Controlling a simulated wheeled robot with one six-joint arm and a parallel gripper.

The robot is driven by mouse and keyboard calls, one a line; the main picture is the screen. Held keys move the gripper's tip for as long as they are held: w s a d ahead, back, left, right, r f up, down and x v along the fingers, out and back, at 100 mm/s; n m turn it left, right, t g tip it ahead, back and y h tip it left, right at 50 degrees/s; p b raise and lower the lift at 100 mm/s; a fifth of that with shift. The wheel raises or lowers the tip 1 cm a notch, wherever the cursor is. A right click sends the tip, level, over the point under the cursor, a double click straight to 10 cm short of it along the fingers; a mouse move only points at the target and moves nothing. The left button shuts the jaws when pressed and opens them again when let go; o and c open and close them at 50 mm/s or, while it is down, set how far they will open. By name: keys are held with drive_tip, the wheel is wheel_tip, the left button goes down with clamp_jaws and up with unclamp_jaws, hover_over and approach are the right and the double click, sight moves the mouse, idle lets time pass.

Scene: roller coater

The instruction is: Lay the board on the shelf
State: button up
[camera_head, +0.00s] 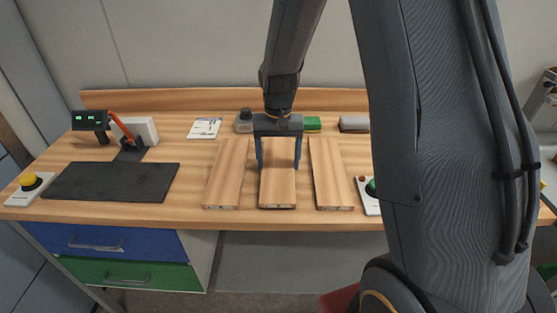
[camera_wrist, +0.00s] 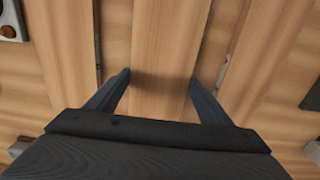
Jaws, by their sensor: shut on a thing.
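Three light wooden boards lie side by side on the workbench (camera_head: 330,222): a left board (camera_head: 227,175), a middle board (camera_head: 277,190) and a right board (camera_head: 330,178). My gripper (camera_head: 279,168) points down over the middle board, with one finger at each long side, shut on it. The wrist view shows the same board (camera_wrist: 170,40) between the two fingers (camera_wrist: 160,78). I see no gap under the board, so I cannot tell whether it is lifted. I cannot make out a clear shelf in either view.
A black mat (camera_head: 110,182), a yellow button box (camera_head: 28,187) and a device with a green display (camera_head: 90,121) stand at the left. My arm hides the bench's right part.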

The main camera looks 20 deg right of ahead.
drive_tip(key=shift+f, duration=0.35)
drive_tip(key=o, duration=1.3)
drive_tip(key=shift+f, duration=0.1)
